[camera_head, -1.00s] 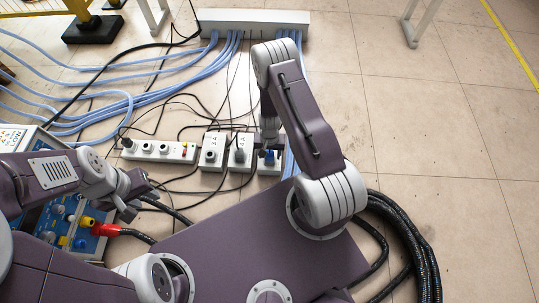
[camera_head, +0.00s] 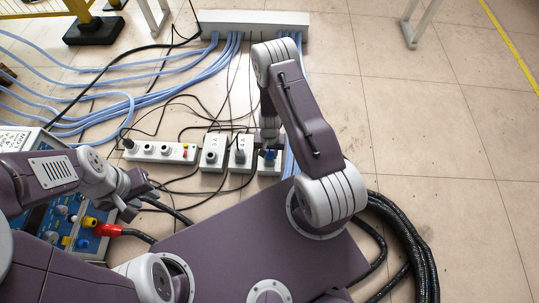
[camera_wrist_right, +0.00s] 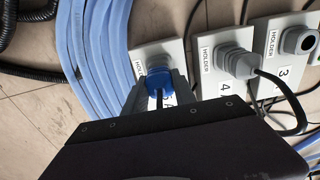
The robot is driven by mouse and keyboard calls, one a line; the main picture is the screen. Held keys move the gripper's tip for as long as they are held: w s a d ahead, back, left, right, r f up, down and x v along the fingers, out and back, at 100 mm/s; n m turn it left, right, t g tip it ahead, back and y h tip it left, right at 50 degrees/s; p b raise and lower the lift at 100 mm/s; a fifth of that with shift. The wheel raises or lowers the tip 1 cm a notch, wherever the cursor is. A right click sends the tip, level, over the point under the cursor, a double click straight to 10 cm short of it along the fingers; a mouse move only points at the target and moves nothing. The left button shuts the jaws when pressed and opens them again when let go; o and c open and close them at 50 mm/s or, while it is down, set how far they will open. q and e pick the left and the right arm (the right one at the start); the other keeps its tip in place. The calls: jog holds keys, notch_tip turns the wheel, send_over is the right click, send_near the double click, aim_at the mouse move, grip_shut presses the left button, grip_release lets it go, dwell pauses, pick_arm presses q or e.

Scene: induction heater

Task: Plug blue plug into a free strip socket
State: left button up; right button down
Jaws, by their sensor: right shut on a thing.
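The blue plug (camera_wrist_right: 158,80) sits at a white holder block (camera_head: 270,169), the rightmost of the row in the head view. My right gripper (camera_wrist_right: 160,92) is shut on the blue plug, with one finger on each side of it. A dark cable runs from the plug toward the gripper body. The white power strip (camera_head: 160,153) lies left of the holders, with a dark plug (camera_head: 128,144) at its left end and round sockets along it. My left gripper (camera_head: 137,198) is over the blue panel, away from the strip. Its finger gap is unclear.
Two more holders (camera_head: 213,164) (camera_head: 240,164) stand between strip and blue plug, the nearer with a grey plug (camera_wrist_right: 236,62). Black cables cross the floor. Blue hoses (camera_wrist_right: 85,60) pass close by the right holder. Red connector (camera_head: 107,230) is on the panel (camera_head: 65,232).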

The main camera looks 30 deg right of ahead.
aim_at(269, 152)
jog(key=shift+r+p, duration=2.25)
jog(key=shift+r, duration=0.2)
